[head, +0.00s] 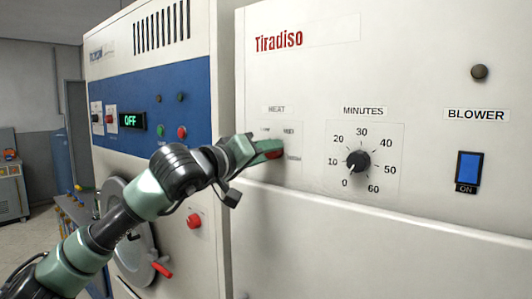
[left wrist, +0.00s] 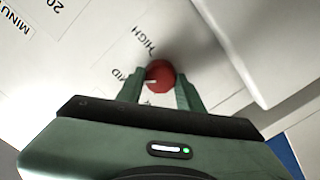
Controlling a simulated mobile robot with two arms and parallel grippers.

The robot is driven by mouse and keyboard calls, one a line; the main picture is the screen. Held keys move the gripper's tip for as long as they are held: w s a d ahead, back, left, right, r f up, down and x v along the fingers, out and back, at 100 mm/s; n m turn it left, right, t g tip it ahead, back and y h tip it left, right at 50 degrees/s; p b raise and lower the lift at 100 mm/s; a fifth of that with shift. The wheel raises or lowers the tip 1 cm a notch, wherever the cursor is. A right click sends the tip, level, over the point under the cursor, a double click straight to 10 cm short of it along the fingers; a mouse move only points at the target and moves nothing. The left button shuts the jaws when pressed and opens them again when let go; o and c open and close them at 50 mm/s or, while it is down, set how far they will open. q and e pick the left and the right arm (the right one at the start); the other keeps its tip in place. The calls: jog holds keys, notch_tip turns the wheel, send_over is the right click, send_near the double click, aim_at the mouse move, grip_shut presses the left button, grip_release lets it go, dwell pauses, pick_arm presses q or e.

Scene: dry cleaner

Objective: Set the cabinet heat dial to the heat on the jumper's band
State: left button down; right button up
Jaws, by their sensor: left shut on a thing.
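The red heat dial (head: 275,154) sits on the cream cabinet panel under the HEAT label (head: 277,109). My left gripper (head: 270,147) is shut on the dial, and its fingers hide much of it in the head view. In the left wrist view the round dial (left wrist: 160,74) lies between the two green fingers, with HIGH (left wrist: 144,41) and MID (left wrist: 127,75) printed around it. A small pale mark on the dial appears to face the MID side. A third label is mostly hidden. The jumper and its band are not in view. My right gripper is not in view.
The cabinet's minutes dial (head: 357,161) points near 0, right of the heat dial. A blue blower switch (head: 468,167) marked ON is farther right. At left stands a machine with a blue panel (head: 150,85), an OFF display (head: 132,121) and a red knob (head: 194,221).

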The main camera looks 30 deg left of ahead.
pick_arm(q)
jog(key=c, duration=0.9)
grip_release()
jog(key=shift+d+f, duration=0.1)
jog(key=shift+f, duration=0.15)
jog(key=shift+r, duration=0.1)
jog(key=s+b, duration=0.1)
jog(key=s, duration=0.1)
jog(key=s+b, duration=0.1)
jog(key=s, duration=0.2)
jog(key=s+b, duration=0.1)
jog(key=s, duration=0.1)
jog(key=shift+s+a+b, duration=0.35)
jog(key=shift+s+b, duration=0.05)
